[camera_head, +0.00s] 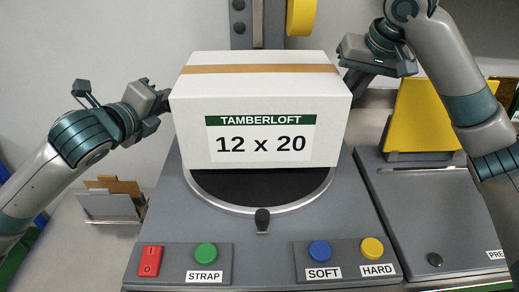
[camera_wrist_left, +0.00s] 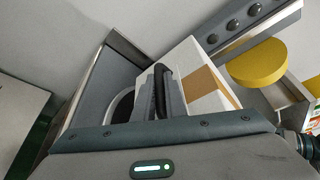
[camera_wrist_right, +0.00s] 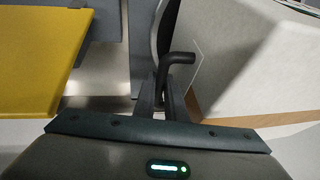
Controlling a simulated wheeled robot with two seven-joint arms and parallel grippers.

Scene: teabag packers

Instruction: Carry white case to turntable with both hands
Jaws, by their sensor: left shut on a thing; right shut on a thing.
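The white case (camera_head: 258,112) has a tan tape strip on top and a label reading TAMBERLOFT 12 x 20. It is level over the dark round turntable (camera_head: 262,188) and hides its back part; I cannot tell whether the two touch. My left gripper (camera_head: 164,99) is at the case's left side, and my right gripper (camera_head: 350,90) is at its right side. In the left wrist view the fingers (camera_wrist_left: 158,95) are shut on a dark handle at the case (camera_wrist_left: 200,70). In the right wrist view the fingers (camera_wrist_right: 165,95) are shut by a dark bent handle (camera_wrist_right: 178,58) beside the case (camera_wrist_right: 240,70).
The station's front has a red switch (camera_head: 150,261), a green STRAP button (camera_head: 206,253), a blue SOFT button (camera_head: 320,251) and a yellow HARD button (camera_head: 372,248). A yellow panel (camera_head: 420,115) stands at the right. A small holder (camera_head: 110,206) with cards stands at the left.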

